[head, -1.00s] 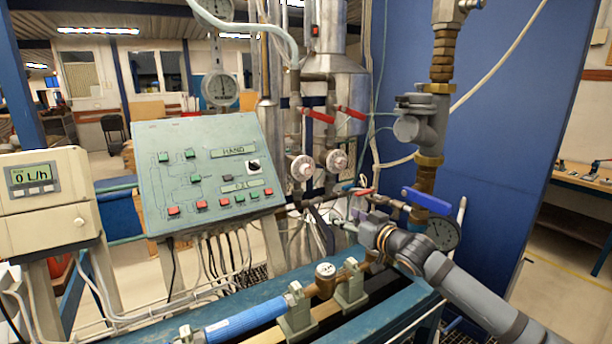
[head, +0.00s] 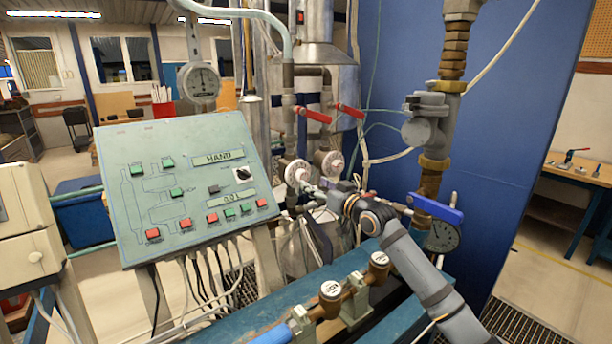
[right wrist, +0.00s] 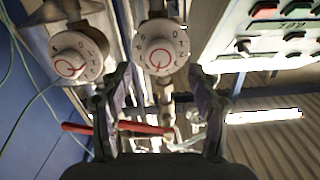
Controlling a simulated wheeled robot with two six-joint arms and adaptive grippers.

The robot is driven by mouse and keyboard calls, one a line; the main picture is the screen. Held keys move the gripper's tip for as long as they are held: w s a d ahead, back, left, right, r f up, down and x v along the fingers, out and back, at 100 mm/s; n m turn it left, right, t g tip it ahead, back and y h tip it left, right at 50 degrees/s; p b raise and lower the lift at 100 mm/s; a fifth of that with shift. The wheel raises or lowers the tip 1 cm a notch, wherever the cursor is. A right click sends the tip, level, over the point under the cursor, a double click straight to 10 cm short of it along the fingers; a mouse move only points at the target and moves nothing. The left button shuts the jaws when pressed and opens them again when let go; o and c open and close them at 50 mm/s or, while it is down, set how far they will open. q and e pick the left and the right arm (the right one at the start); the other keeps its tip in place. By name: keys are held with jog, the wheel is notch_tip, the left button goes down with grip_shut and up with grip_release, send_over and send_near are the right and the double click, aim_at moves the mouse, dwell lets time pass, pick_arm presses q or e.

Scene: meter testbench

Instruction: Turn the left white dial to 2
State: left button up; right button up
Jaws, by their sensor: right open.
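The left white dial (head: 298,173) is mounted on the pipework just right of the control panel. A second white dial (head: 329,162) is beside it on the right. My right gripper (head: 318,191) is just below and in front of the left dial, apart from the second one. The right wrist view is turned over, and the left dial (right wrist: 160,47) sits there ahead of the open, empty right gripper (right wrist: 161,80), between the lines of its fingers. The second dial (right wrist: 73,60) is to the left there. Fine dial numbers are hard to read. My left gripper is not in view.
A green sloping control panel (head: 185,185) with buttons stands close left of the dials. Red lever handles (head: 318,116) are above them. A blue-handled valve (head: 435,208) and a gauge (head: 444,236) are at the right.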

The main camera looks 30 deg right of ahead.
aim_at(305, 178)
jog(key=w, duration=0.3)
jog(key=shift+a+r+p, duration=0.25)
jog(key=shift+r+p, duration=0.05)
jog(key=shift+p, duration=0.1)
jog(key=shift+w+a+f, duration=0.1)
jog(key=shift+w+f, duration=0.05)
jog(key=shift+w, duration=0.7)
jog(key=shift+w+f, duration=0.1)
jog(key=shift+w, duration=0.1)
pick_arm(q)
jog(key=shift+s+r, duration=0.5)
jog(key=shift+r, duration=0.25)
pick_arm(e)
jog(key=shift+s, duration=0.1)
jog(key=shift+c, duration=0.2)
